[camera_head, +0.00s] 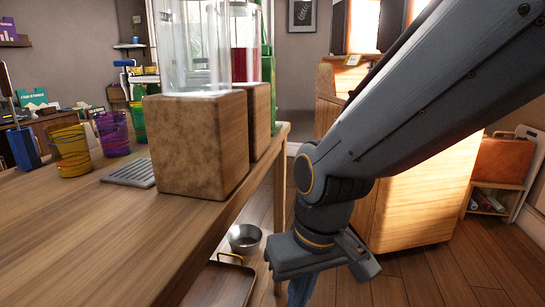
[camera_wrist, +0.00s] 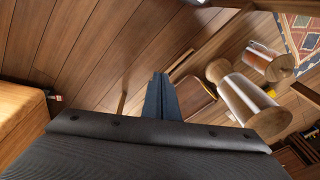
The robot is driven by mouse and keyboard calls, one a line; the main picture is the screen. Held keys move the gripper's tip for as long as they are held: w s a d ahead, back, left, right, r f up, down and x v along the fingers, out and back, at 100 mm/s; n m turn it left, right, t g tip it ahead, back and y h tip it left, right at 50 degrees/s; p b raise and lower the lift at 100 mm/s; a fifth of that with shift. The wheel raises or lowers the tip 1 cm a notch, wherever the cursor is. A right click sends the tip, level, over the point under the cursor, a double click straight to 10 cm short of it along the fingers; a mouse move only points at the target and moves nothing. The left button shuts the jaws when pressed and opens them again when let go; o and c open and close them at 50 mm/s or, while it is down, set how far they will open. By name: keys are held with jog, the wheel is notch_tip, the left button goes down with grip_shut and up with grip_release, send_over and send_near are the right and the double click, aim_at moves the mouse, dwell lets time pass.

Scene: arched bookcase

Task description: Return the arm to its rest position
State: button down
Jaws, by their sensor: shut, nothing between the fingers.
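My arm (camera_head: 420,100) reaches in from the upper right of the head view and bends down at a dark grey wrist. My gripper (camera_head: 300,290) hangs below it, beside the right edge of the wooden table, and its tips are cut off by the bottom of the picture. In the wrist view my gripper (camera_wrist: 161,78) shows as narrow blue-grey fingers close together, shut and empty, with plank floor behind them.
Two clear dispensers on wooden blocks (camera_head: 200,140) stand near the table's right edge. Coloured glasses (camera_head: 70,150) stand further left. A metal bowl (camera_head: 245,238) and a tray (camera_head: 220,284) are lower down. A wooden cabinet (camera_head: 420,195) stands behind my arm. Floor (camera_head: 440,280) shows at right.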

jog(key=s+a+r+n+g+p, duration=0.1)
jog(key=s+a+r+n, duration=0.1)
jog(key=s+a+r, duration=0.35)
jog(key=s+d+r+m+p, duration=0.1)
jog(key=d+r+m+p, duration=0.1)
jog(key=d+r+p, duration=0.5)
jog(key=s+d+r+m+h+p, duration=0.1)
jog(key=d+r+m+p, duration=0.1)
jog(key=d+r+p, duration=0.4)
jog(key=d+r+m+p, duration=0.2)
jog(key=d+r+p, duration=0.5)
jog(key=r+p, duration=0.7)
jog(key=shift+s+d+r+p, duration=0.3)
jog(key=shift+s+r+p, duration=0.1)
jog(key=shift+p, duration=5.2)
